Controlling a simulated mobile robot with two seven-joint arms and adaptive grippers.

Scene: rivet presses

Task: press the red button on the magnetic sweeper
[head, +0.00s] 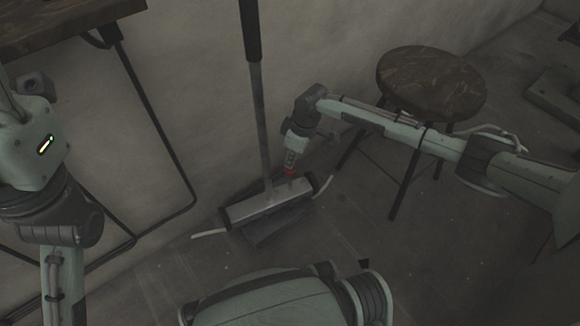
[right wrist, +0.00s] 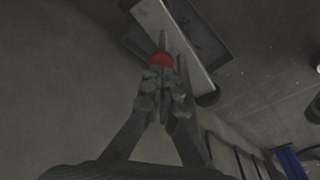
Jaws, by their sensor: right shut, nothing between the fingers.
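The magnetic sweeper (head: 268,207) stands on the floor by the wall, a grey box-like head with a long upright handle (head: 253,40) that has a dark grip. Its red button (head: 290,172) shows on the head's far right part, right under my right gripper (head: 290,163). In the right wrist view the red button (right wrist: 162,60) lies at the tips of my right gripper (right wrist: 163,72), which is shut and empty; I cannot tell whether the tips touch it. The sweeper's pale head (right wrist: 178,40) runs behind it. My left arm shows at the left, but its gripper is out of view.
A round dark-topped stool (head: 430,82) stands right of the sweeper, behind my right arm. A wooden table (head: 60,22) with a thin metal frame is at upper left. The wall is close behind the sweeper. Floor in front is mostly clear.

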